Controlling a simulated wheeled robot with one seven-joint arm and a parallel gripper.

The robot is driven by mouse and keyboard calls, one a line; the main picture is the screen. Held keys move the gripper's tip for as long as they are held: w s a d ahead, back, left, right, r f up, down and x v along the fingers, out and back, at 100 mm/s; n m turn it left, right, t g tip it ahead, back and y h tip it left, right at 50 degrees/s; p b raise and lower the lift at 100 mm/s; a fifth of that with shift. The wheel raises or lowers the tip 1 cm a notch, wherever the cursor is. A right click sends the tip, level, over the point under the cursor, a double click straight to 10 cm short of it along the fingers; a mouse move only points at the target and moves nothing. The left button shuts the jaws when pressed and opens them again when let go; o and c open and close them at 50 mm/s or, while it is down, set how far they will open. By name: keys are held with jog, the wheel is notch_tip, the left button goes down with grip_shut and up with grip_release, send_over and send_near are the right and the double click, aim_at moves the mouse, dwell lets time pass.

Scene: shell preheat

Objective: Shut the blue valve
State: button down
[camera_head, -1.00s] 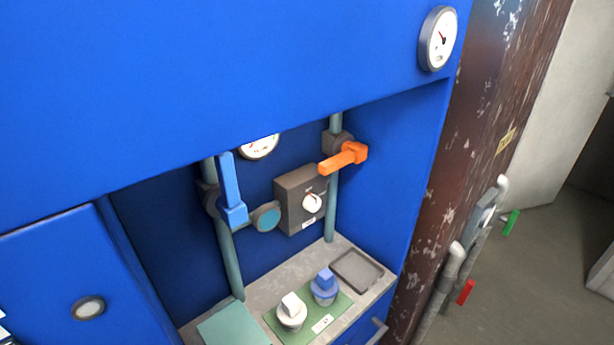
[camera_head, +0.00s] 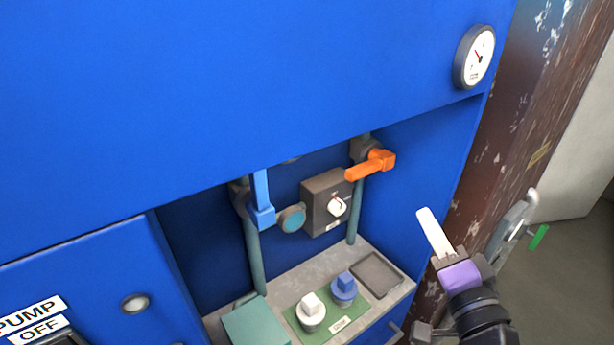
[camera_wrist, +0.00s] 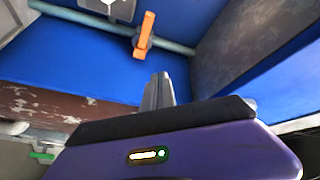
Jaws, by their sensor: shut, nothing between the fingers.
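The blue valve handle (camera_head: 261,198) stands upright, along its vertical teal pipe (camera_head: 254,258), at the left of the recess in the blue cabinet. My gripper (camera_head: 428,218) is in front of the cabinet at the lower right, well to the right of the blue valve and not touching it. Its fingers are together with nothing between them. In the wrist view my gripper (camera_wrist: 159,80) points toward the cabinet wall, below an orange valve handle (camera_wrist: 143,34). The blue valve cannot be made out in the wrist view.
The orange handle (camera_head: 370,166) sticks out across the right pipe. A grey box with a white knob (camera_head: 336,206) sits between the pipes. A white knob (camera_head: 311,309), a blue knob (camera_head: 345,287) and a shallow tray (camera_head: 377,275) are on the ledge. A rusty column borders the right.

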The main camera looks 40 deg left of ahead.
aim_at(259, 193)
jog(key=s+a+r+n+g+y, duration=0.1)
jog(key=a+r+n+g+y, duration=0.1)
jog(key=a+r+g+y, duration=0.5)
jog(key=s+a+f+g+h, duration=0.2)
jog(key=s+a+g, duration=0.3)
jog(key=shift+s+g, duration=0.3)
jog(key=shift+g, duration=0.1)
jog(key=shift+a, duration=0.1)
jog(key=s+a+p, duration=0.2)
jog(key=a+p, duration=0.2)
jog(key=a, duration=0.7)
jog(key=shift+s, duration=0.4)
jog(key=shift+a, duration=0.1)
